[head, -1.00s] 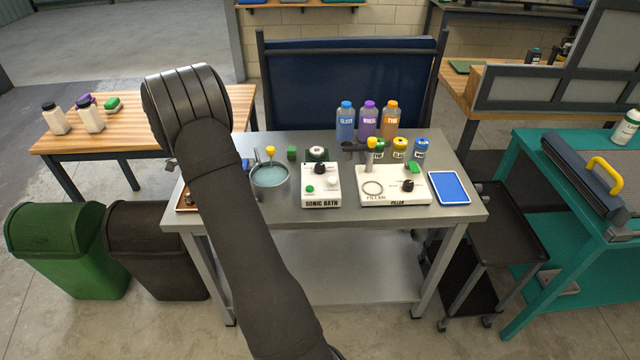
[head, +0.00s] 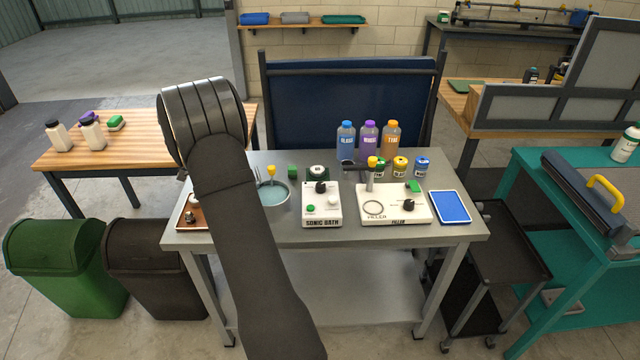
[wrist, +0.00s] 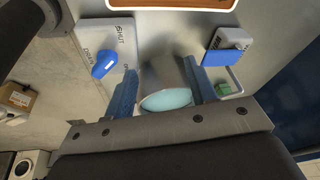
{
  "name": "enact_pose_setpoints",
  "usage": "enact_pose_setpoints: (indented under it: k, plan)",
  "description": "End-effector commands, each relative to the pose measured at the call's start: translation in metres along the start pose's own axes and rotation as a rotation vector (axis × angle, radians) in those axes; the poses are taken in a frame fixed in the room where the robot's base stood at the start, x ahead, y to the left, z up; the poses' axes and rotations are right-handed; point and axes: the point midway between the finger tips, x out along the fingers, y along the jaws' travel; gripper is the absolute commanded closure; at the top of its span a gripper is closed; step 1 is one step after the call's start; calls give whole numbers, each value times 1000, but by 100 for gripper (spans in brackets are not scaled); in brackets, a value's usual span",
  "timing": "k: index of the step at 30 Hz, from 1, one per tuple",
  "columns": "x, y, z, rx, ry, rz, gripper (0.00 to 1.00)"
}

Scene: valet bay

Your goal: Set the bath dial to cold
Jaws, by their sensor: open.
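The sonic bath (head: 322,207) is a white box at the middle of the grey table in the head view. A black dial (head: 320,187) sits on it, with a green button and a pale knob. The dial's setting is too small to read. My gripper (wrist: 162,92) shows in the wrist view with two blue fingers spread apart and nothing held. In the head view my arm hides it, towards the table's left end. A round metal pot with teal liquid (wrist: 166,100) shows between and beyond the fingers. I cannot identify the bath dial in the wrist view.
A plate marked SHUT and DRAIN with a blue lever (wrist: 105,63) is left in the wrist view; a blue-faced box (wrist: 228,45) is right. The filler (head: 395,205), bottles (head: 368,140) and blue tablet (head: 450,207) stand right of the sonic bath. Bins (head: 65,255) stand left.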

Motion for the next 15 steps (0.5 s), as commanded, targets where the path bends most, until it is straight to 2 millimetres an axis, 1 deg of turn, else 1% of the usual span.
enact_pose_setpoints:
  k: [1,2,3,5,6,9,12,15]
  plan:
    - [-10,-2,-30,-19,6,-9,49]
    - [-16,-3,-48,-41,11,-14,49]
    - [-24,-2,-73,-74,18,-19,49]
    - [-36,1,-112,-125,31,-24,49]
    - [-44,5,-136,-160,41,-27,49]
    - [-61,15,-188,-239,64,-29,49]
    - [-72,25,-222,-295,81,-27,49]
    - [-78,31,-238,-327,90,-25,49]
